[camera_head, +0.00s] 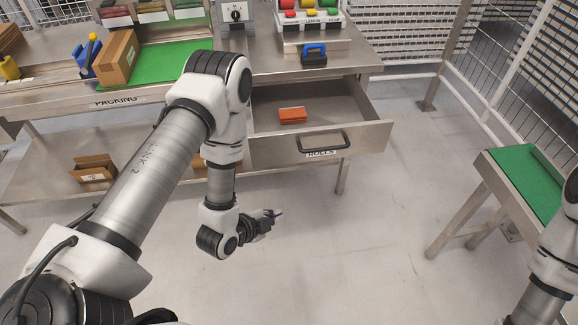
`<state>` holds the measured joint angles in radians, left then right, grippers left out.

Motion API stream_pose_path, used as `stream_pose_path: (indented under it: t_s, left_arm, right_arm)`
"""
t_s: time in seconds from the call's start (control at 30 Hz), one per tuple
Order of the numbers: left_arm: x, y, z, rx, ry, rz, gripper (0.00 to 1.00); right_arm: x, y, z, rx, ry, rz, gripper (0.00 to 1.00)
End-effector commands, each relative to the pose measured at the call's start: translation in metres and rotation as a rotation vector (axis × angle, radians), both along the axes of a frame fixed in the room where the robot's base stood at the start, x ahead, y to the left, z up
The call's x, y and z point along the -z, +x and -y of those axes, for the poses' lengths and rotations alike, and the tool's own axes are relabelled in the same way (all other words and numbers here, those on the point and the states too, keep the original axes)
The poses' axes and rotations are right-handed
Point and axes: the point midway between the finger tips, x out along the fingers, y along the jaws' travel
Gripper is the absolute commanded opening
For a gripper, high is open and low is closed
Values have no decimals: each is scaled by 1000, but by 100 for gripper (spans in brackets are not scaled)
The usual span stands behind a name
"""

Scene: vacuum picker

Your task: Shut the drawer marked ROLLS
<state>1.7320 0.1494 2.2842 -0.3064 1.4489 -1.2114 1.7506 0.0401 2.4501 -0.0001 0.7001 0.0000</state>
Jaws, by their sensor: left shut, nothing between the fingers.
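The drawer marked ROLLS (360,143) is open and sticks out from under the steel bench at the centre right. Its dark bar handle (324,142) and ROLLS label (320,153) are on the front panel. An orange block (292,115) lies inside the drawer. My left gripper (276,213) is shut and empty. In the picture it is below and left of the drawer front, apart from the handle.
A cardboard box (116,57) stands on the green mat (165,62) at left. A green-topped table (525,175) stands at right. The floor before the drawer is clear.

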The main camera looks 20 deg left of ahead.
Motion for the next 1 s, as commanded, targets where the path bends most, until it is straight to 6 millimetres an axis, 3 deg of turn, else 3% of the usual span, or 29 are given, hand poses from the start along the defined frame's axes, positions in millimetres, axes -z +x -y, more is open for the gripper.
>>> stream_pose_path:
  t_s: [0.03, 0.13, 0.2, 0.27, 0.47, 0.57, 0.93, 1.0]
  left_arm:
    - [10, 18, -4, 53, 62, 128, 0]
    - [10, 53, -20, 143, 253, 465, 0]
    - [9, 65, -34, 148, 351, 625, 0]
    - [9, 68, -43, 139, 391, 688, 0]
    - [1, 77, -49, 130, 420, 733, 0]
    - [0, 90, -45, 132, 421, 734, 0]
    - [-1, 168, -30, 131, 418, 731, 0]
    - [-1, 180, -39, 126, 418, 730, 0]
  right_arm:
    - [24, 0, 0, 0, 0, 0, 40]
    - [66, 0, 0, 0, 0, 0, 40]
    - [88, 0, 0, 0, 0, -1, 40]
    - [97, -1, 0, 0, 0, -2, 40]
    - [94, 0, 0, 0, 0, 0, 40]
    - [93, 0, 0, 0, 0, 0, 40]
    - [90, 0, 0, 0, 0, 0, 40]
    - [88, 0, 0, 0, 0, -1, 40]
